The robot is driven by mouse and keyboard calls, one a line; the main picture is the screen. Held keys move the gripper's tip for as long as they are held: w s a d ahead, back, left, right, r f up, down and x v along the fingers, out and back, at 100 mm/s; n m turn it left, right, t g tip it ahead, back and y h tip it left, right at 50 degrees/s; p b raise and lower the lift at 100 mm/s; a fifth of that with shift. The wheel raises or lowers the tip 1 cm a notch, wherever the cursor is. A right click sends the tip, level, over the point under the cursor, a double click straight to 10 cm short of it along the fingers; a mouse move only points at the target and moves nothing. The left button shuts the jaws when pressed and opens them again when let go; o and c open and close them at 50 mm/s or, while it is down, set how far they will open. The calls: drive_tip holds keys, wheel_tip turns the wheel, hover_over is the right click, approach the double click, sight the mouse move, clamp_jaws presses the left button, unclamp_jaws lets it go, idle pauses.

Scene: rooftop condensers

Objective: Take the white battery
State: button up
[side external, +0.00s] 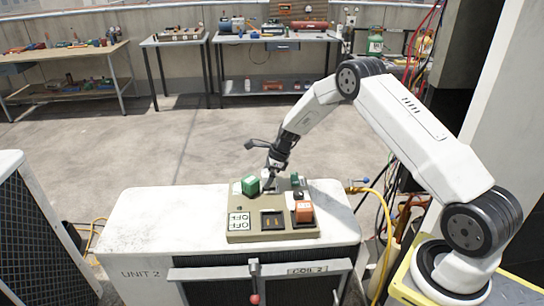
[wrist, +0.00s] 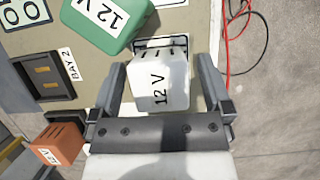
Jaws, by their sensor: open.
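The white battery (wrist: 163,88), marked 12 V, shows in the wrist view between the two fingers of my gripper (wrist: 161,68). The fingers are open, one on each side, with small gaps to it. It stands at a slot with dark contacts at the panel's edge; I cannot tell whether it is seated. In the side view my gripper (side external: 268,184) reaches down at the back of the tan panel (side external: 252,236), and the white battery is mostly hidden there.
A green battery (wrist: 108,18) sits askew close to the left finger; it also shows in the side view (side external: 250,186). An orange battery (side external: 304,211) stands at the panel's right. The unit's white top (side external: 160,215) is clear at left.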

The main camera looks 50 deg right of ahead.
drive_tip(key=shift+w+a+f, duration=0.15)
drive_tip(key=shift+f, duration=0.3)
clamp_jaws()
idle(0.3)
